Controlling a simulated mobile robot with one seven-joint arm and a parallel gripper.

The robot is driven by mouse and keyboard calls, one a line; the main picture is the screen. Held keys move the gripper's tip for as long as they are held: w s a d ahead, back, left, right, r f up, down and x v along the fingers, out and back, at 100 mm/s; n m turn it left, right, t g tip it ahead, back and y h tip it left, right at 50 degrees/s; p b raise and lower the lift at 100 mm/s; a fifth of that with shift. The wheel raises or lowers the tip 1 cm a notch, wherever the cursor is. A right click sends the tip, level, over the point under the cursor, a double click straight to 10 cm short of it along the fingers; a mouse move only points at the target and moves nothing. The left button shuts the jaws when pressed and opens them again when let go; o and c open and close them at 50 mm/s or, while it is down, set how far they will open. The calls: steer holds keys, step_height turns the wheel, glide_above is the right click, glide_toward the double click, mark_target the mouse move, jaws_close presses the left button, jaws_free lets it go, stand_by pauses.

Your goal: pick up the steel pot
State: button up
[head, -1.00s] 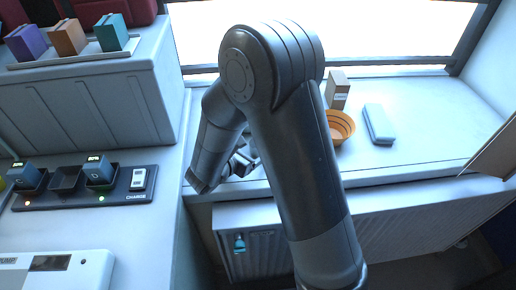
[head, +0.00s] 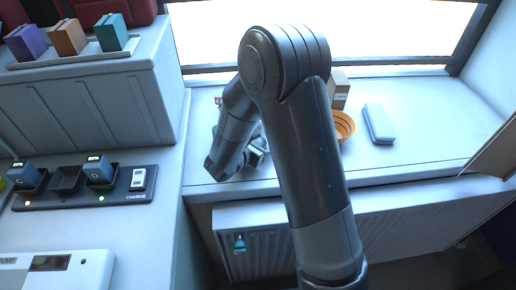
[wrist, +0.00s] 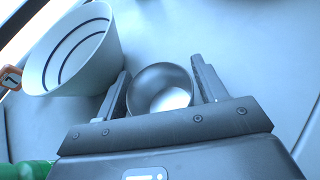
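The steel pot (wrist: 161,88) is a small round shiny metal vessel in the wrist view. It sits between the two fingers of my gripper (wrist: 162,84), with the left finger close to its side and a small gap at the right finger. The fingers are apart, and I see no clear contact with the pot. In the head view my gripper (head: 257,152) is partly hidden by my arm over the counter, and the pot cannot be made out there.
A white bowl with dark rings (wrist: 75,50) stands close left of my gripper, near an orange tag (wrist: 10,78). A green object (wrist: 28,170) is at lower left. On the counter (head: 430,120) are an orange bowl (head: 343,125), a cardboard box (head: 339,90) and a pale blue case (head: 379,124).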

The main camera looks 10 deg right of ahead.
steer(key=c, duration=0.7)
steer(key=shift+c, duration=0.2)
steer(key=shift+r, duration=0.15)
